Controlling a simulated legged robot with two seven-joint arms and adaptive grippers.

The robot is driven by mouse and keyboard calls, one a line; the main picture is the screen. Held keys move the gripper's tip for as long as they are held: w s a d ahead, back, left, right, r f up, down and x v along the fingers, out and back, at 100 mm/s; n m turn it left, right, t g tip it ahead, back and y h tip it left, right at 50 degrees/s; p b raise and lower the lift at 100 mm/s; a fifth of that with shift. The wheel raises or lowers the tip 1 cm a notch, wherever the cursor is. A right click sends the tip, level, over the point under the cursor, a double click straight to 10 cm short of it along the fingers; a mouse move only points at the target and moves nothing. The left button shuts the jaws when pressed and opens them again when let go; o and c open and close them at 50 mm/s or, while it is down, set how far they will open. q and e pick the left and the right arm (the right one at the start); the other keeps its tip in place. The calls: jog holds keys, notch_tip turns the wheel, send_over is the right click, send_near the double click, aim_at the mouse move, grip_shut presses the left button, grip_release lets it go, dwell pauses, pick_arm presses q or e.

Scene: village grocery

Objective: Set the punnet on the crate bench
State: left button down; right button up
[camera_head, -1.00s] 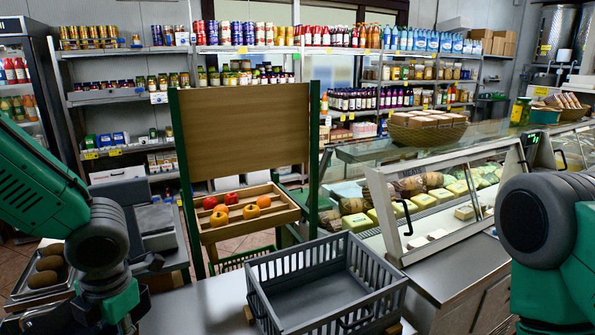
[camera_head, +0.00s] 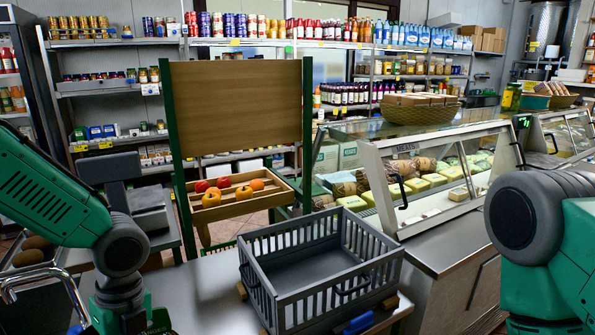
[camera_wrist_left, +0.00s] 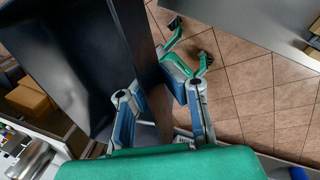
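I cannot make out a punnet in any view. A grey slatted crate (camera_head: 374,285), empty inside, stands on the light grey bench (camera_head: 205,295) in front of me. I cannot tell whether this bench is the crate bench. In the head view my left arm reaches down at the left, and its gripper is cut off by the bottom edge.
A wooden tray (camera_head: 240,208) holds red and orange peppers before a wooden board (camera_head: 238,115). A glass meat counter (camera_head: 440,215) stands to the right. A blue item (camera_head: 358,324) lies by the crate. The bench left of the crate is clear. The wrist view shows tiled floor (camera_wrist_left: 265,95).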

pick_arm(q)
jog(key=s+d+f+n+t+h+b, duration=0.1)
jog(key=d+f+n+b, duration=0.1)
jog(key=f+n+b, duration=0.5)
jog(key=s+d+f+n+t+h+b, duration=0.1)
jog(key=d+f+n+h+b, duration=0.1)
jog(key=f+n+b, duration=0.4)
notch_tip(320, 180, down, 6)
jog(key=n, duration=1.1)
jog(key=shift+n+h+b, duration=0.3)
jog(key=shift+b, duration=0.1)
jog(key=shift+d+r, duration=0.15)
